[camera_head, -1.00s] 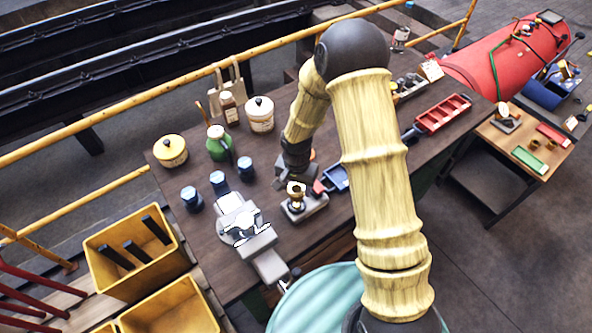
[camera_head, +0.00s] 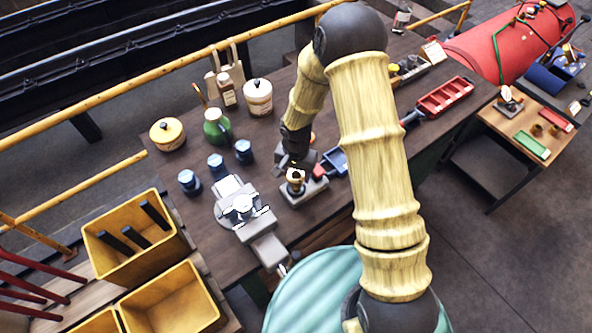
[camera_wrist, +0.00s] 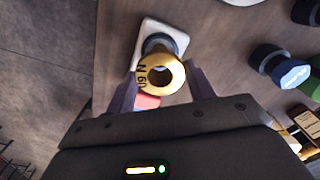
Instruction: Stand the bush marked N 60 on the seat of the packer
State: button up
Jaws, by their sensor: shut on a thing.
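The brass bush (camera_wrist: 146,78), a ring with a dark bore and "N 60" on its face, sits between my gripper's two fingers (camera_wrist: 162,88) in the wrist view. My gripper is shut on it. Behind it, a dark round post, which looks like the packer (camera_wrist: 157,43), stands on a pale base plate (camera_wrist: 178,28). The bush hides much of the post, and I cannot tell whether they touch. In the head view, the brass piece (camera_head: 296,175) shows above the grey base (camera_head: 307,190) on the bench; my gripper (camera_head: 291,163) is beside it, its fingertips unclear.
A grey vise (camera_head: 240,210) stands left of the base, with several dark blue-capped pots (camera_head: 217,165) behind it. A blue tray (camera_head: 335,161) lies close on the right, and a red tray (camera_head: 445,97) farther off. Yellow bins (camera_head: 135,243) stand left of the bench.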

jog(key=shift+f+b, duration=0.35)
jog(key=shift+f, duration=0.55)
jog(key=shift+f+b, duration=1)
jog(key=shift+b, duration=0.15)
dwell(1.2)
jog(key=o, duration=1.3)
notch_tip(320, 180, up, 9)
jog(key=p, duration=0.6)
dwell(0.4)
